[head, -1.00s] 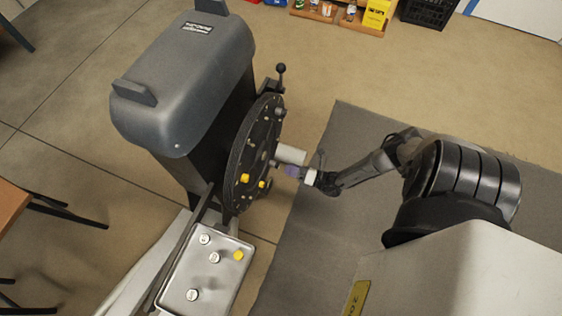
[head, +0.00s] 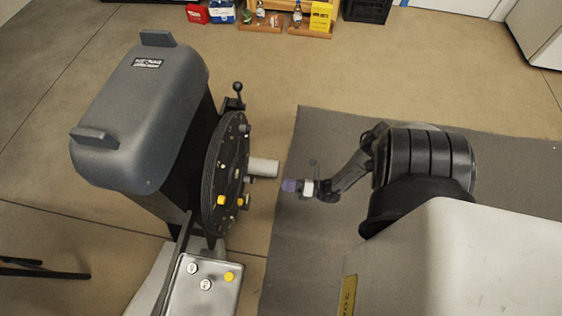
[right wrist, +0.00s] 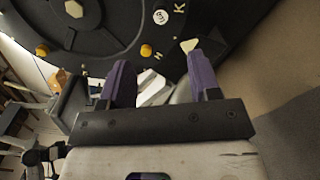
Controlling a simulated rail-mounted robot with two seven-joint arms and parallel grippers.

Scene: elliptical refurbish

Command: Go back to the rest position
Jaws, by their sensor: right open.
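My right gripper (head: 289,186) is in the middle of the head view, with purple fingertips pointing left toward the machine's round black disc (head: 212,170). A clear gap lies between the fingertips and the disc. In the right wrist view the two purple fingers (right wrist: 161,80) stand apart with nothing held between them. The disc (right wrist: 110,40) fills the top of that view, with yellow knobs and white markings. A light grey cylinder (head: 263,167) sticks out from the disc, just above and left of the gripper. My left gripper is not in view.
The grey machine housing (head: 140,110) stands at left. A metal tray (head: 205,290) with white and yellow round pieces sits below the disc. A grey mat (head: 300,250) lies under my arm. Bins, bottles and a black crate (head: 367,10) stand at the back. Open floor lies between.

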